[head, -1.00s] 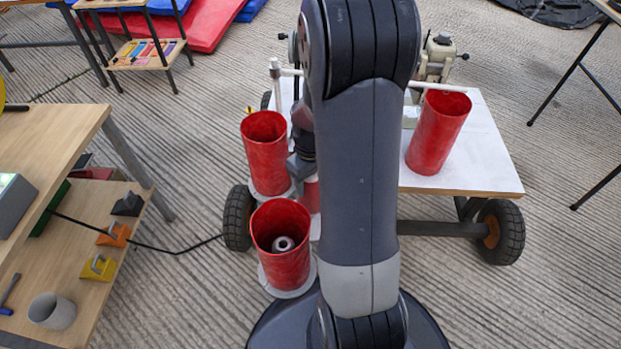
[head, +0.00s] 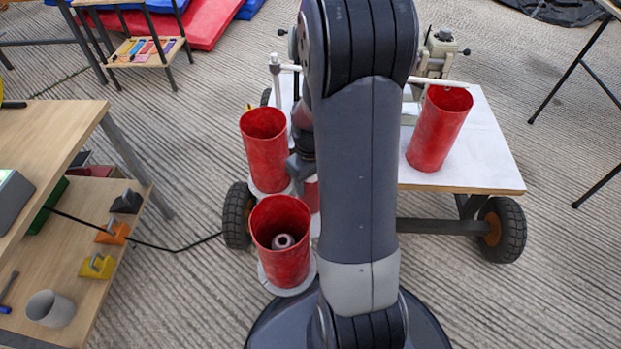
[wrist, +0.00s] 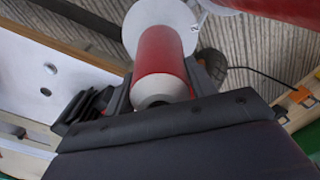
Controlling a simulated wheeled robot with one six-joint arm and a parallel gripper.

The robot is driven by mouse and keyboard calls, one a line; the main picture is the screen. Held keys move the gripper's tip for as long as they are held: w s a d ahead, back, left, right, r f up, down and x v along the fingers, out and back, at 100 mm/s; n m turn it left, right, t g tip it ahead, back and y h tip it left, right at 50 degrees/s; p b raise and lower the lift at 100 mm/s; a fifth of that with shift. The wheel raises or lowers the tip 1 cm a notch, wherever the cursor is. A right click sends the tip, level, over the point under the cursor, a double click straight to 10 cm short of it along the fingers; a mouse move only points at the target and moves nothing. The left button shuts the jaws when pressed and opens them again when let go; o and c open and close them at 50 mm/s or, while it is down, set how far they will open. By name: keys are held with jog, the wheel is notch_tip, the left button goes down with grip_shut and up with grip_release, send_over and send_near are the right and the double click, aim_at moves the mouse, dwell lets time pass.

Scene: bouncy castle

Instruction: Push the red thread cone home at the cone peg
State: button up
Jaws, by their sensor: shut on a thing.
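The red thread cone (wrist: 162,50) is between the two dark fingers of my gripper (wrist: 163,82) in the wrist view. Its pale end faces the camera, and its far end is over a round white disc (wrist: 140,30). I cannot tell whether the cone touches the disc, and the peg itself is hidden. In the head view only a small part of the cone (head: 312,195) shows beside my arm. My gripper (head: 303,168) is beside it there, mostly hidden by my arm.
Two open red cylinders (head: 265,150) (head: 281,245) stand on white discs left of my arm, close to the gripper. Another red cylinder (head: 438,130) stands on the white-topped cart (head: 485,150). A wooden shelf table (head: 60,150) is at left.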

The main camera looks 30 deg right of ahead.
jog(key=shift+f+b, duration=1.6)
jog(key=shift+f, duration=0.8)
dwell(0.3)
jog(key=o, duration=1.5)
jog(key=shift+o, duration=0.2)
notch_tip(320, 180, up, 11)
jog(key=p, duration=0.4)
jog(key=shift+f, duration=0.2)
notch_tip(320, 180, down, 11)
jog(key=b, duration=0.4)
jog(key=shift+r+p, duration=0.35)
jog(key=shift+r, duration=0.35)
